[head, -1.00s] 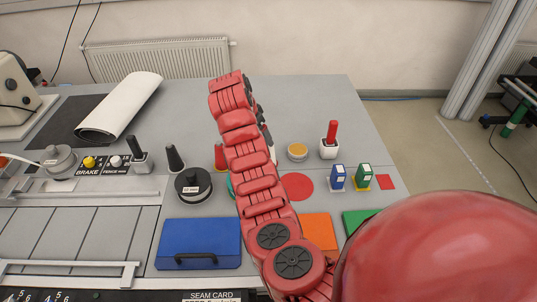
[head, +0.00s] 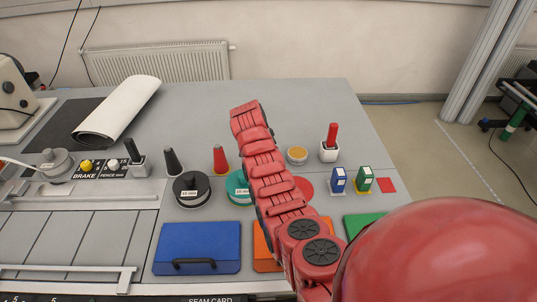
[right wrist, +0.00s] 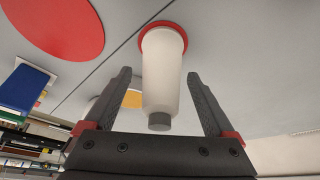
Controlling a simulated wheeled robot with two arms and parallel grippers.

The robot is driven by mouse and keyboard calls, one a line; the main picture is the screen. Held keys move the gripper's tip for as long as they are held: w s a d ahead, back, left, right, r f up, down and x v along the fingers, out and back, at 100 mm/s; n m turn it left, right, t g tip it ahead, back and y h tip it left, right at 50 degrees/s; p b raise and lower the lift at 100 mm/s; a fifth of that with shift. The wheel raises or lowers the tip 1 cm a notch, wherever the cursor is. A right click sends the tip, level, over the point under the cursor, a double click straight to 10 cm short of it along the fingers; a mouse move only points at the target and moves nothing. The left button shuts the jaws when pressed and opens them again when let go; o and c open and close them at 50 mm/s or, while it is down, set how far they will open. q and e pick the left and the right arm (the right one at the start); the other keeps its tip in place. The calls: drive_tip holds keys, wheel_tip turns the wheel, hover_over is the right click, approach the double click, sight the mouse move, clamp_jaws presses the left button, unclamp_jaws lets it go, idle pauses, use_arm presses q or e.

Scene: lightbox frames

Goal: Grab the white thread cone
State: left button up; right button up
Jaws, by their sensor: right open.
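The white thread cone (right wrist: 162,75) shows in the right wrist view, tapered, with a red base ring at its wide end and a grey tip. It lies between the two dark fingers of my right gripper (right wrist: 158,74), which is open. Grey gaps show on both sides of the cone, and neither finger visibly touches it. In the head view the cone and the right fingers are hidden behind my red right arm. My left gripper is in no view.
A black cone (head: 173,162) and a red cone (head: 220,160) stand left of my arm. Black (head: 192,189) and teal (head: 238,188) spools lie nearer. An orange-topped disc (head: 297,155) and a white holder with a red handle (head: 329,150) stand right.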

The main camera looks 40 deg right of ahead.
drive_tip(key=shift+w+d+f, duration=0.1)
drive_tip(key=shift+d+f, duration=0.1)
drive_tip(key=shift+f, duration=0.5)
clamp_jaws()
